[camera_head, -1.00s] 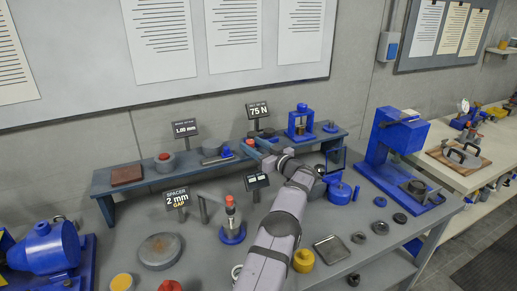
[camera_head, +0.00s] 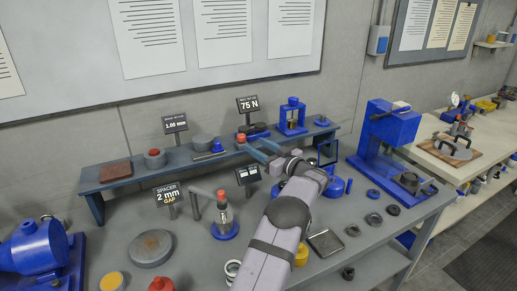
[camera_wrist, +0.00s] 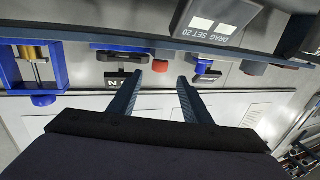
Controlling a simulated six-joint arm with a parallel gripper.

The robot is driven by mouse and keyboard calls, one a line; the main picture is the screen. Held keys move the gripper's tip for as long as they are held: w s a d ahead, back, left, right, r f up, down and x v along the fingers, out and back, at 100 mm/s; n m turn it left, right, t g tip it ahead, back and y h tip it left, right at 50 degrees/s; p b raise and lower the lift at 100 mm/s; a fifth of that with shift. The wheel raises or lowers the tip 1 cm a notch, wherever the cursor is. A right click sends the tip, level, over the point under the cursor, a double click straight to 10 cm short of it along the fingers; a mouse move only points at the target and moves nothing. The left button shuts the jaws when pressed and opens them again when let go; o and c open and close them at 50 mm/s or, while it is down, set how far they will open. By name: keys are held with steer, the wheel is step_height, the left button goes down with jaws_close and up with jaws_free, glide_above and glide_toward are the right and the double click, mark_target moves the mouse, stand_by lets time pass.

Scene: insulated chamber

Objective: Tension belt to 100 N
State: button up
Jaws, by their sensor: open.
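A black sign reading 75 N (camera_head: 247,104) stands on the raised shelf at the back of the bench. Below it is a small dark device with a red knob (camera_head: 241,138). My gripper (camera_head: 257,147) is over the shelf beside this knob, with its two blue-grey fingers pointing at it. In the wrist view, which is upside down, my gripper (camera_wrist: 160,76) is open and empty. A red knob (camera_wrist: 160,63) shows between and just beyond the fingertips; contact cannot be told. A black bracket (camera_wrist: 122,57) lies by the left finger. I cannot make out a belt.
A blue press frame (camera_head: 291,116) stands right of the 75 N sign. Left on the shelf are a 1.00 mm sign (camera_head: 175,123), grey cups and a brown block (camera_head: 116,171). A spacer sign (camera_head: 168,193) and a red-topped blue stand (camera_head: 224,228) are on the bench below.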

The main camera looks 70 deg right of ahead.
steer(key=w+a+r+m+t, duration=0.1)
steer(key=w+a+r, duration=0.3)
steer(key=w+r, duration=0.15)
steer(key=w+a+r+t, duration=0.1)
steer(key=w+a+r, duration=0.35)
steer(key=w, duration=0.25)
steer(key=s+d+f+m+g+h, duration=0.1)
steer(key=s+f+m+g+h, duration=0.1)
steer(key=s+d+f+m+g+h, duration=0.1)
steer(key=s+f+m+g+h, duration=0.1)
steer(key=f, duration=0.1)
steer(key=s+d+f+m+g+h, duration=0.1)
steer(key=s+f+m+h, duration=0.1)
steer(key=shift+s+d+f+g+b, duration=0.1)
steer(key=shift+d+f+g+b, duration=0.1)
steer(key=shift+g+b, duration=0.15)
steer(key=s, duration=0.1)
steer(key=s+d+f+g, duration=0.1)
steer(key=s+f+g+h, duration=0.1)
steer(key=shift+d+f+m+g, duration=0.2)
steer(key=shift+d+m+g, duration=0.05)
steer(key=shift+m, duration=0.05)
steer(key=shift+f+n, duration=0.2)
steer(key=shift+n, duration=0.4)
steer(key=shift+d, duration=0.1)
